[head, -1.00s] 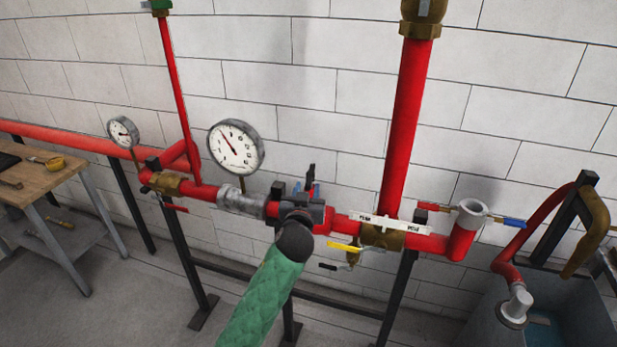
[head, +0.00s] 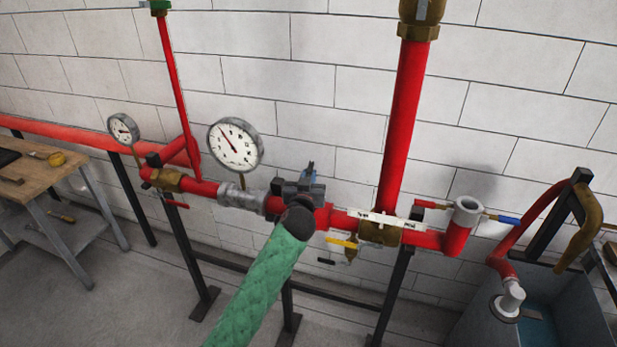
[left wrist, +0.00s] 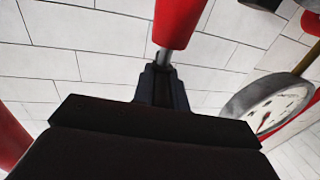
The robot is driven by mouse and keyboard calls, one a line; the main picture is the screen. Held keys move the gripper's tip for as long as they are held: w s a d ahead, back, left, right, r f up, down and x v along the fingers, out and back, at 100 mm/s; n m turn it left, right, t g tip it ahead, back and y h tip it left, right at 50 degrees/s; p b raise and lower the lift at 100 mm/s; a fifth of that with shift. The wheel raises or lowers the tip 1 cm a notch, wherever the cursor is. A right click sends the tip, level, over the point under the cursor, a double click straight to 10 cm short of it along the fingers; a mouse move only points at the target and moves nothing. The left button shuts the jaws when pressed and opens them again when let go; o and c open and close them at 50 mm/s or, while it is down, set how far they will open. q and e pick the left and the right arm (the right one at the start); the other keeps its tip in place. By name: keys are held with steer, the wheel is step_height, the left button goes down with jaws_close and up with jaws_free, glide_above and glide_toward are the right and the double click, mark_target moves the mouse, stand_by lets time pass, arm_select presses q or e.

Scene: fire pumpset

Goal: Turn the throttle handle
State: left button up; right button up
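My left gripper (head: 309,176) is in front of the red horizontal pipe (head: 340,219), right of the large gauge, fingers up. In the left wrist view its dark fingers (left wrist: 162,80) are close together, with a grey rod (left wrist: 163,57) below a red cylindrical part (left wrist: 180,22) at their tips. I cannot tell whether they grip it. No throttle handle can be picked out for certain; the gripper hides part of the pipe. Visible levers are a yellow handle (head: 342,242), a red handle (head: 430,205) and a blue handle (head: 507,220). My right gripper is not in view.
The large gauge (head: 235,146) stands close left of my left gripper. A thick vertical red pipe (head: 405,130) rises to its right. A wooden workbench (head: 45,180) is at the left, and a grey tank (head: 460,318) at the lower right. The block wall is behind.

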arm_select(q)
jaws_close()
steer(key=shift+a+m+h, duration=0.1)
steer(key=shift+m+h, duration=0.2)
steer(key=shift+h, duration=0.1)
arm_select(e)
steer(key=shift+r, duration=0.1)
arm_select(q)
steer(key=shift+h, duration=0.3)
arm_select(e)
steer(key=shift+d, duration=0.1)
arm_select(q)
steer(key=o, duration=0.7)
jaws_free()
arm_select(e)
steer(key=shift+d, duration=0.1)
